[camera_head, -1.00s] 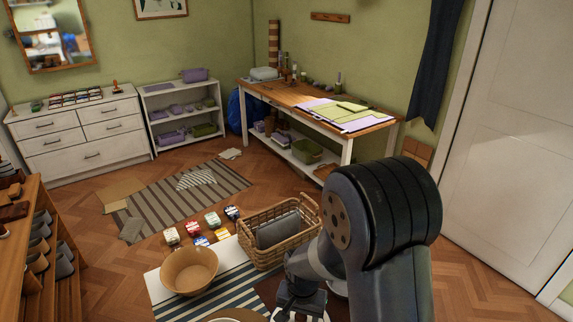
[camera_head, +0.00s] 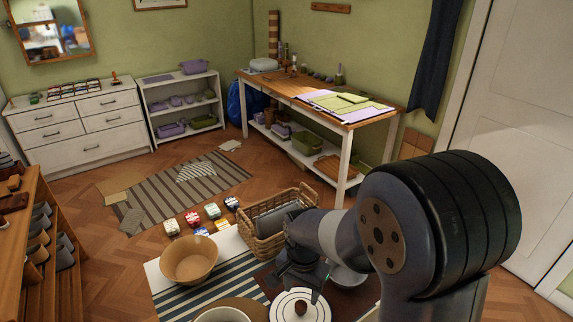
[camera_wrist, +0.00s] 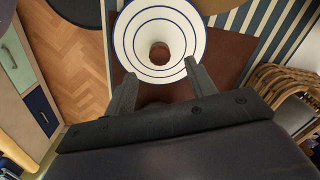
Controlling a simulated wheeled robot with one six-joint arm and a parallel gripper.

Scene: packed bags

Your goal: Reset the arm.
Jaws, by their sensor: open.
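My gripper (camera_head: 298,287) hangs low over the front of the scene. In the wrist view my gripper (camera_wrist: 158,75) is open, with its two fingers apart and nothing between them. A round white lid-like piece with dark blue rings and a brown knob (camera_head: 301,308) lies just in front of it on a brown surface. The same white ringed piece (camera_wrist: 177,22) shows beyond the fingertips in the wrist view. My arm bends in from the right side and hides part of the floor and table.
A wicker basket (camera_head: 262,244) holding a grey item stands just behind my gripper. A tan bowl (camera_head: 190,262) sits to the left, with several small cartons behind it. A shoe shelf (camera_head: 75,290) is at the far left. A striped rug (camera_head: 175,190) and open floor lie beyond.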

